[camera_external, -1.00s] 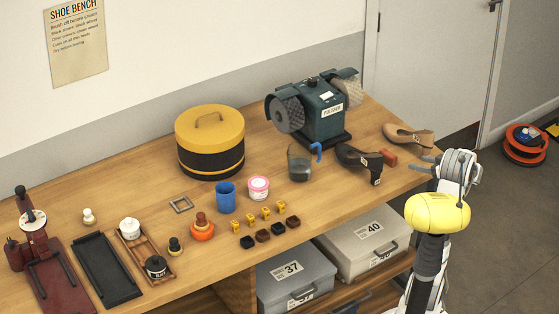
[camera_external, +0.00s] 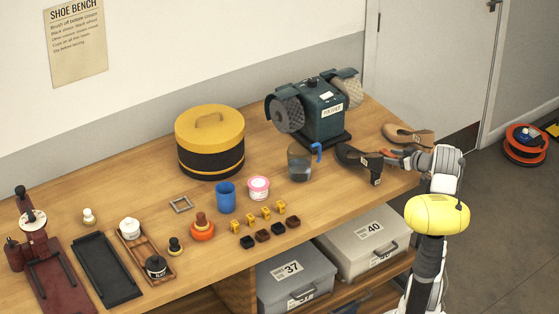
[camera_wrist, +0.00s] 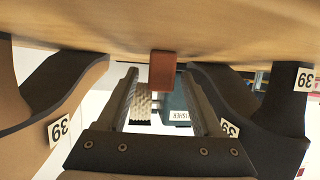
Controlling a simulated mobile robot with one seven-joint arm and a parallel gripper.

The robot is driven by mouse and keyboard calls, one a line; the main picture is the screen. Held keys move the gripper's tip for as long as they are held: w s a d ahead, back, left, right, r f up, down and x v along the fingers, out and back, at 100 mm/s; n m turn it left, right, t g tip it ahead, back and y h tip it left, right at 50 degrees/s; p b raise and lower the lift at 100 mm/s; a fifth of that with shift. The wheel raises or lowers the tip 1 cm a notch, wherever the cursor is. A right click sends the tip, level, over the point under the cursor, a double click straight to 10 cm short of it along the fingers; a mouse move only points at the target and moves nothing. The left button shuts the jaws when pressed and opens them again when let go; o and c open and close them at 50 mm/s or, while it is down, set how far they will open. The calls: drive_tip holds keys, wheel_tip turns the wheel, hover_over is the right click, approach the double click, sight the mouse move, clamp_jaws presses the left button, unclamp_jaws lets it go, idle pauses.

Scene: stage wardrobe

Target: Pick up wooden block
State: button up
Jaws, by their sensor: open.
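The wooden block (camera_wrist: 162,70) is small and reddish brown. In the wrist view it stands out between my two fingertips, with a gap on each side. In the external view the block (camera_external: 388,154) lies near the bench's right end, partly hidden by my gripper (camera_external: 401,159). My gripper (camera_wrist: 159,75) is open, its fingers pointing toward the block from the right side. I cannot tell how far the block reaches in between the fingers.
A tan shoe form (camera_external: 408,133) lies behind the block and a black one (camera_external: 360,160) to its left, both close to my fingers. A green polishing machine (camera_external: 318,110) stands farther left. The bench's right edge lies below my wrist.

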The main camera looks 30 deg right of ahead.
drive_tip(key=shift+x, duration=0.8)
clamp_jaws()
